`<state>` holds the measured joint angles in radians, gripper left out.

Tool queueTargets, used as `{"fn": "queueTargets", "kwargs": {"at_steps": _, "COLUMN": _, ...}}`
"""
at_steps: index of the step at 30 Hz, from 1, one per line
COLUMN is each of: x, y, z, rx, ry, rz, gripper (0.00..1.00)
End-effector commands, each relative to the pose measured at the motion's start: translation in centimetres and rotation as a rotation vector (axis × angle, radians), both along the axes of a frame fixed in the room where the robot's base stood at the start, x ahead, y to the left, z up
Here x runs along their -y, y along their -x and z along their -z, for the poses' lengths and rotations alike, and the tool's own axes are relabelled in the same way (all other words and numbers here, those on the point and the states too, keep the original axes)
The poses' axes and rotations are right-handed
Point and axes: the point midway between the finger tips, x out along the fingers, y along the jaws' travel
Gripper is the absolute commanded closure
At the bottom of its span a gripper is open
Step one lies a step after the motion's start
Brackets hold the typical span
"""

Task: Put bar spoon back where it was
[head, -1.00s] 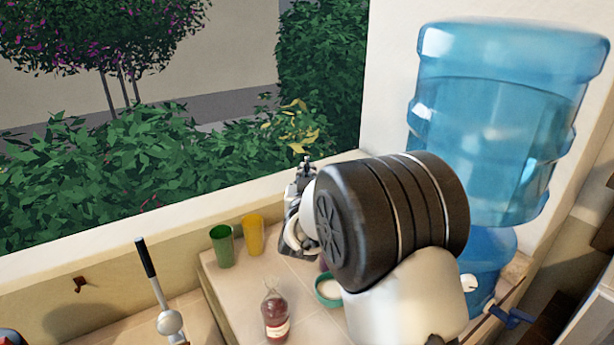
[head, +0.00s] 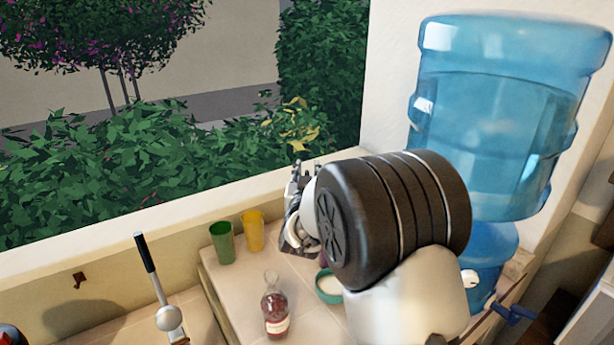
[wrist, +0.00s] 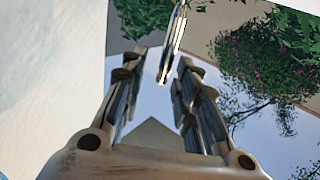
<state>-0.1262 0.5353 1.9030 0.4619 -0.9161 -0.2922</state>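My gripper (head: 300,172) is raised in front of the window, left of the blue water bottle; my own arm hides part of it in the head view. In the wrist view its two fingers (wrist: 162,58) stand apart. A slim, shiny metal piece (wrist: 174,42) comes down from the top edge between the fingertips, closer to the right one. It may be the bar spoon, but only part of it shows. I cannot tell whether it touches a finger. I cannot make out a bar spoon in the head view.
A blue water bottle (head: 505,130) stands at right. Green (head: 222,243) and yellow (head: 252,232) cups, a red bottle (head: 275,308) and a teal bowl (head: 328,287) are on the tiled counter. A black-handled metal tool (head: 158,285) and wall hook (head: 80,281) are at left.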

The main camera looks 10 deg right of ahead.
Motion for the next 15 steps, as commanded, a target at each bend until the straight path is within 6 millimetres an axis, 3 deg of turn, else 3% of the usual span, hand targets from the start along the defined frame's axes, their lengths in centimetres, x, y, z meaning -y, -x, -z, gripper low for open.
{"fn": "queueTargets", "kwargs": {"at_steps": 6, "x": 0.0, "y": 0.0, "z": -1.7, "rx": 0.0, "ry": 0.0, "rz": 0.0, "gripper": 0.72}}
{"fn": "queueTargets", "kwargs": {"at_steps": 15, "x": -1.8, "y": 7.0, "z": -1.3, "rx": 0.0, "ry": 0.0, "rz": -0.003, "gripper": 0.72}}
